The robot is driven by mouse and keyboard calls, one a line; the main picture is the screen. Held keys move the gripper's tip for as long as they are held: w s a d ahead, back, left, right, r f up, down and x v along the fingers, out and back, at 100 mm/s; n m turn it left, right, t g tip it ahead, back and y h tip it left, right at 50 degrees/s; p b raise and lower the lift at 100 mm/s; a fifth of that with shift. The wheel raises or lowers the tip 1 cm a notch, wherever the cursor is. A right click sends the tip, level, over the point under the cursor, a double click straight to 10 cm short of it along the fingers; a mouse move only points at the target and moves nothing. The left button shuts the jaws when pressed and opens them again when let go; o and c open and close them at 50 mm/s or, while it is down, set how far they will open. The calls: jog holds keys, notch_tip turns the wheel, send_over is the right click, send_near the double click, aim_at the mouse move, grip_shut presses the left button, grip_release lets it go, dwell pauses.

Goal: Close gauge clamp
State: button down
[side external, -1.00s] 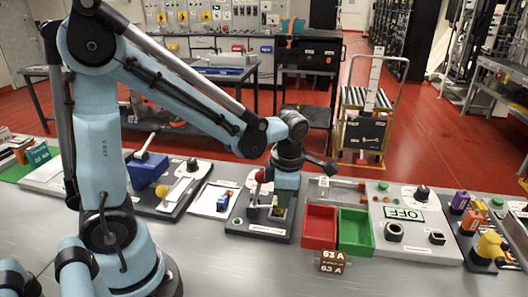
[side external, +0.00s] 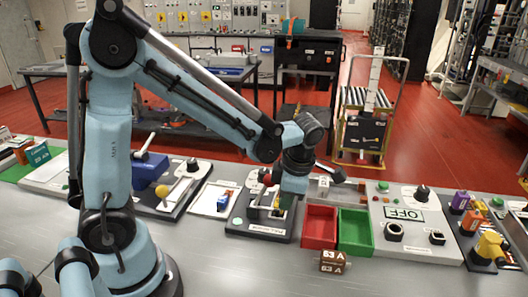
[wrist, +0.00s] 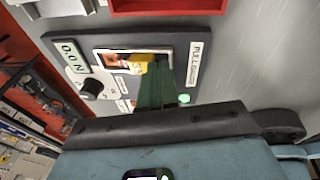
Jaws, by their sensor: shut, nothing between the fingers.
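The gauge unit (side external: 252,229) is a dark plate on the bench, with a "PULL" label and a "0.0 N" display (wrist: 72,55) in the wrist view. A yellow part (wrist: 143,63), which may be the clamp, sits at the recess in its plate. My gripper (side external: 284,208) is low over the right part of the unit. Its green fingers (wrist: 158,88) are shut and empty, with their tips beside the yellow part. I cannot tell whether they touch it. The fingers hide part of the recess, so the clamp's state is unclear.
A red bin (side external: 320,227) and a green bin (side external: 356,232) stand just right of the unit. A panel reading "OFF" (side external: 403,214) is farther right. A white board with a small blue part (side external: 222,202) lies to the left. The bench front is mostly clear.

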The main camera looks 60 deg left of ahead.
jog(key=v, duration=0.3)
jog(key=shift+s+a+r, duration=0.1)
jog(key=shift+s+r, duration=0.2)
jog(key=shift+s, duration=0.05)
jog(key=w+d+r, duration=0.4)
jog(key=d+r, duration=0.2)
jog(key=r, duration=0.1)
jog(key=s+a+f+m+t+h, duration=0.1)
jog(key=s+a+m+t, duration=0.1)
jog(key=m, duration=1.2)
jog(key=s+a+f+m+t+h, duration=0.1)
jog(key=s+a+m+t, duration=0.2)
jog(key=m, duration=1.1)
jog(key=s+t, duration=0.2)
jog(key=s, duration=0.2)
jog(key=shift+a+f+t+h, duration=0.15)
jog(key=shift+a+t+h, duration=0.05)
jog(key=shift+t+h, duration=0.1)
